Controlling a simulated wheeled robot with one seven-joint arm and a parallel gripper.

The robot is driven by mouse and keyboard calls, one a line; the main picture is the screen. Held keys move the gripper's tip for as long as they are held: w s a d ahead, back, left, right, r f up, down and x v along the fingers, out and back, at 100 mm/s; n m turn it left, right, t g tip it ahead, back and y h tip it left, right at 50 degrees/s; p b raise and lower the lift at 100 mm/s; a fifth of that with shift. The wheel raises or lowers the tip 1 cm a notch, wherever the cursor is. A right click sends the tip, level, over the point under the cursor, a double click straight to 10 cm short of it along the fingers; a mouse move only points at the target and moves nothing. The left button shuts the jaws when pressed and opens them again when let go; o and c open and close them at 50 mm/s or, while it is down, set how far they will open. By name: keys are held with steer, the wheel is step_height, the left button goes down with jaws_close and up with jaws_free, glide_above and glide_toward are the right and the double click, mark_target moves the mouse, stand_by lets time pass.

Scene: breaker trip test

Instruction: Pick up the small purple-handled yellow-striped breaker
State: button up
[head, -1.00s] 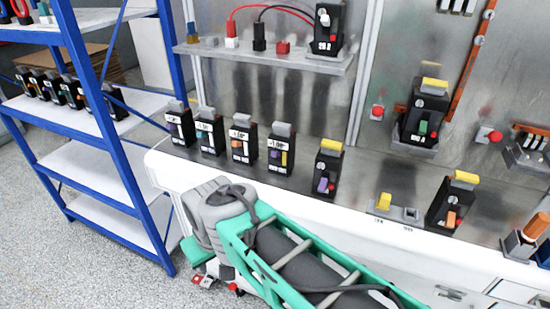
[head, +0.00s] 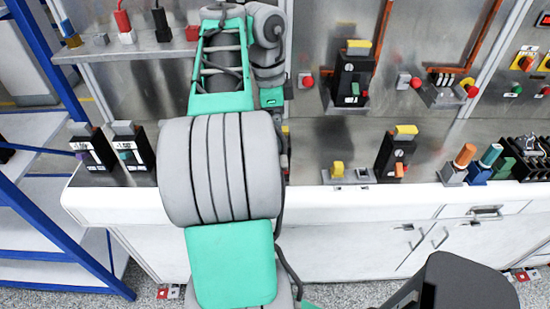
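The small purple-handled yellow-striped breaker does not show now; my own arm covers the middle of the bench row where it stood in the earlier view. Two small grey-topped breakers show left of my arm, one with a purple handle (head: 91,147) and no yellow stripe that I can see, one with a teal handle (head: 131,147). A thin yellow sliver shows at my arm's right edge, too little to identify. My arm reaches over the bench and its wrist bends down there. My gripper's fingers are hidden behind the arm, so their hold on anything does not show.
A larger yellow-topped breaker with an orange handle (head: 396,152) stands right of my arm. Another yellow-topped breaker (head: 351,75) is mounted on the back panel. Orange and teal-topped parts stand farther right. A blue-framed shelf (head: 52,225) is at the left.

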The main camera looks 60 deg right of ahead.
steer(key=f+b, duration=0.2)
steer(key=f, duration=0.2)
steer(key=shift+s, duration=0.2)
steer(key=shift+d, duration=0.1)
steer(key=shift+c, duration=0.4)
steer(key=shift+r, duration=0.1)
jaws_close()
